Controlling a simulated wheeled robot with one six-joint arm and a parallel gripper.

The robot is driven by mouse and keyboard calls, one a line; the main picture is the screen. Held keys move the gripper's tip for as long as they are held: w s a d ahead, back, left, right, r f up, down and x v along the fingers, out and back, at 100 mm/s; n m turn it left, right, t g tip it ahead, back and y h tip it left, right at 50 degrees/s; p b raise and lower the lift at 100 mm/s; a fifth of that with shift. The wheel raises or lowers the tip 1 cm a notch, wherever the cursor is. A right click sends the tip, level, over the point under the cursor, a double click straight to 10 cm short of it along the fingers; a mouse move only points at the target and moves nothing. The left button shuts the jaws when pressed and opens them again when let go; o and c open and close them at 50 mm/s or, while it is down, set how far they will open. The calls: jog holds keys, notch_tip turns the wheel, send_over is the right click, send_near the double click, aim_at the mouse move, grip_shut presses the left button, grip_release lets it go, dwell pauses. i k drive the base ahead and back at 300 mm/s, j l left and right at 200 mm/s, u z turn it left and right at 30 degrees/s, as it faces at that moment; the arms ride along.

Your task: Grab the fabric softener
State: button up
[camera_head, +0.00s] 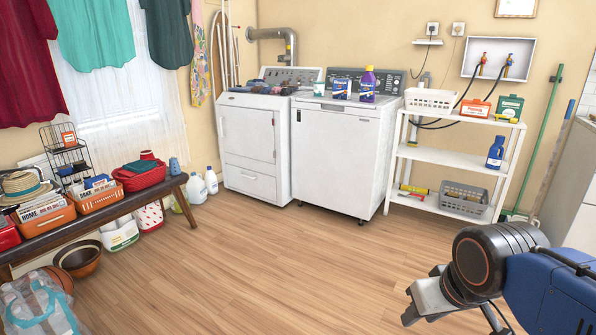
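A purple bottle (367,85) with a yellow cap stands upright on the right white machine (339,133). A dark blue bottle (495,152) stands on the middle level of the white shelf (458,161). White bottles (211,181) stand on the floor left of the machines. The labels are too small to read, so I cannot tell which bottle is the fabric softener. My gripper (409,305) is at the lower right, above the wood floor and well apart from all the bottles. Its fingers are small and partly hidden, so its opening is unclear. I see nothing held in it.
A blue-and-white box (341,89) and a small tub (318,89) stand left of the purple bottle. A white basket (431,101) sits on the shelf top. A wooden bench (90,218) with baskets runs along the left. The middle floor is clear.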

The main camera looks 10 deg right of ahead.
aim_at(368, 82)
jog(key=i+z, duration=0.1)
jog(key=i, duration=0.9)
jog(key=i+z, duration=0.15)
jog(key=i, duration=0.85)
